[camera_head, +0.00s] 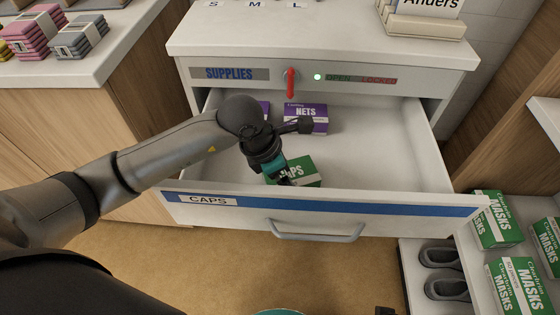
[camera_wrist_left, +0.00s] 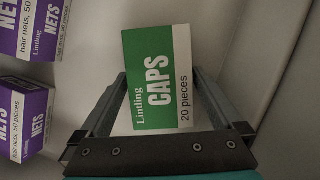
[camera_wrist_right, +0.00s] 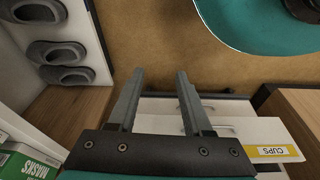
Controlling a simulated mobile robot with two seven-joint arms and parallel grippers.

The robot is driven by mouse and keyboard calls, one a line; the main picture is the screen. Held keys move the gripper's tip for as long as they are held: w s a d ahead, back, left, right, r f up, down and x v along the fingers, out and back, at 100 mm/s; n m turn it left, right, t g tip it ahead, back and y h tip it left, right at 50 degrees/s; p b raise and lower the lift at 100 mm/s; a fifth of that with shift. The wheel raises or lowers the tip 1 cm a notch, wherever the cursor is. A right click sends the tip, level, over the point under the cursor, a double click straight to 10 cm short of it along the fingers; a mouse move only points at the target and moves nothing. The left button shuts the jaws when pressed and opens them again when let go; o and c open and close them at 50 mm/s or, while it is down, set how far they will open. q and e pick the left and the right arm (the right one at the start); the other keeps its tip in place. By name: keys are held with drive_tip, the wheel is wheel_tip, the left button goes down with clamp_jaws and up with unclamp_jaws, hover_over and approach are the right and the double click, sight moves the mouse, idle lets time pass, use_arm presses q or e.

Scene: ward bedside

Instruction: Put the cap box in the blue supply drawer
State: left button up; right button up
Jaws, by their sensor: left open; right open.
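The green and white cap box (camera_head: 304,172) lies inside the open drawer with the blue front strip labelled CAPS (camera_head: 345,204), close behind its front panel. My left gripper (camera_head: 284,178) is over the cap box in the drawer and partly hides it. In the left wrist view the cap box (camera_wrist_left: 158,80) shows between the two open fingers, its lettering readable; I cannot tell whether the fingers touch it. My right gripper (camera_wrist_right: 158,90) is open and empty, away from the drawer, above the floor and a lower drawer labelled CUPS (camera_wrist_right: 270,151).
Purple nets boxes (camera_head: 306,117) lie further back in the same drawer. A red lever (camera_head: 291,82) and a lit green light by OPEN are on the cabinet front. Green masks boxes (camera_head: 518,285) and grey shoes (camera_head: 440,257) are at lower right. The drawer's right half is free.

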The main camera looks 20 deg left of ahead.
use_arm(q)
drive_tip(key=p+v, duration=0.3)
drive_tip(key=v, duration=0.7)
drive_tip(key=shift+r+p, duration=0.15)
drive_tip(key=shift+p, duration=0.2)
drive_tip(key=shift+v, duration=0.85)
use_arm(e)
drive_tip(key=s+d+f, duration=0.4)
drive_tip(key=s+f, duration=0.1)
drive_tip(key=f, duration=0.2)
drive_tip(key=shift+d, duration=0.1)
